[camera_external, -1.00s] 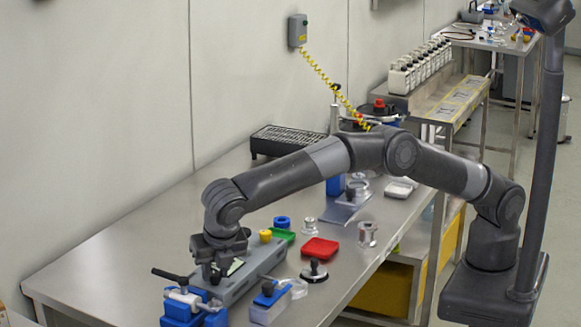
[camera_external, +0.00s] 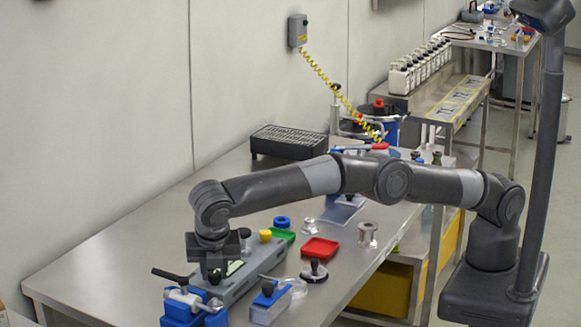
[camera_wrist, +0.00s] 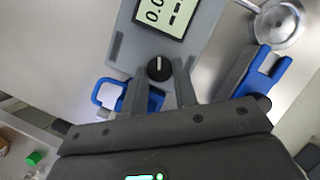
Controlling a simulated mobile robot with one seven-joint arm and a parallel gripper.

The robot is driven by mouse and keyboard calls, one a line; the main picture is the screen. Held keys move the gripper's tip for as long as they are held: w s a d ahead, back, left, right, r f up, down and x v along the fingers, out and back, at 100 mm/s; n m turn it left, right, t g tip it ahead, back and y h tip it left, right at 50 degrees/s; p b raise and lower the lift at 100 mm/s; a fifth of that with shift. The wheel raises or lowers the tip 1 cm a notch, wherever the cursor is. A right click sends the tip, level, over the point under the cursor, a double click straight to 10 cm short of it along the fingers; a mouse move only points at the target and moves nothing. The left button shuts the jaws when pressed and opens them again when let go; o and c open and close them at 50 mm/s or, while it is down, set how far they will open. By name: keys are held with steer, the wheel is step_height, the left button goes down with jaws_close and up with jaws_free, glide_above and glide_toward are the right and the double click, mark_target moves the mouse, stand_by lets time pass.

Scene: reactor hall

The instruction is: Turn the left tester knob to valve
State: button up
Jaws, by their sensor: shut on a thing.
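The tester (camera_external: 236,287) is a long grey box on the steel table, with its near end under my gripper (camera_external: 214,276). In the wrist view, the tester's grey top (camera_wrist: 190,40) carries a display (camera_wrist: 165,14) with dark digits, partly cut off by the frame. A round black knob (camera_wrist: 158,68) with a white mark sits just below the display. The two fingers of my gripper (camera_wrist: 160,76) come up on either side of this knob and are shut on it. A yellow part (camera_external: 265,235) stands at the tester's far end.
A blue vise-like fixture (camera_external: 183,308) with a black handle stands close left of the gripper. A blue-topped clear box (camera_external: 270,301), a black-handled disc (camera_external: 314,271) and a red tray (camera_external: 320,248) lie to the right. The table's left part is bare.

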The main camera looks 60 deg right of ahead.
steer(key=o, duration=1)
steer(key=shift+n, duration=0.3)
